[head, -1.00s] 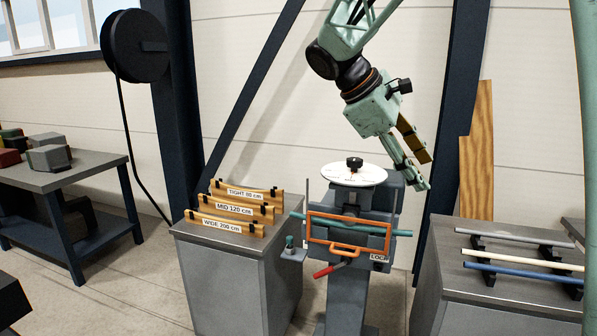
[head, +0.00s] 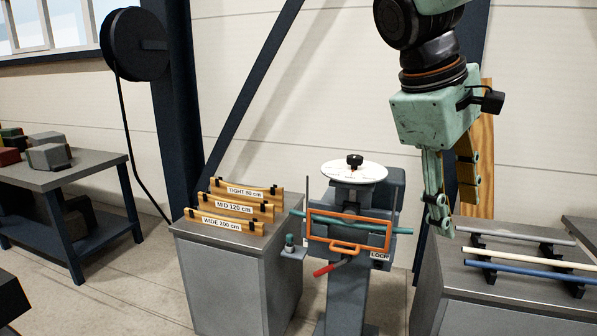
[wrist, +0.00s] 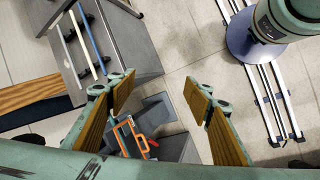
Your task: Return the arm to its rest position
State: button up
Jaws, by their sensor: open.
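My gripper (head: 456,205) hangs pointing down in the head view, above and to the right of the bending stand and near the left end of the rod bench. It also shows in the wrist view (wrist: 160,108), with its wood-lined fingers spread wide and nothing between them. The stand (head: 345,280) carries a white dial (head: 354,173), an orange frame (head: 349,233) and a teal rod (head: 400,232) lying across it.
The right bench (head: 480,300) holds grey, cream and blue rods (head: 520,268) on black rests. The left cabinet (head: 235,285) carries labelled wooden templates (head: 235,208). A dark diagonal brace (head: 255,85) stands behind. Floor rails (wrist: 275,100) show in the wrist view.

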jog(key=s+a+f+m+t+y, duration=0.1)
jog(key=s+a+f+m+y, duration=0.1)
jog(key=s, duration=0.9)
jog(key=s+a+f+m+t+y+b, duration=0.1)
jog(key=s+a+f+m, duration=0.4)
jog(key=s, duration=0.7)
notch_tip(320, 180, down, 2)
jog(key=shift+s+t+y, duration=0.25)
jog(key=shift+t+y, duration=0.05)
jog(key=shift+y, duration=0.5)
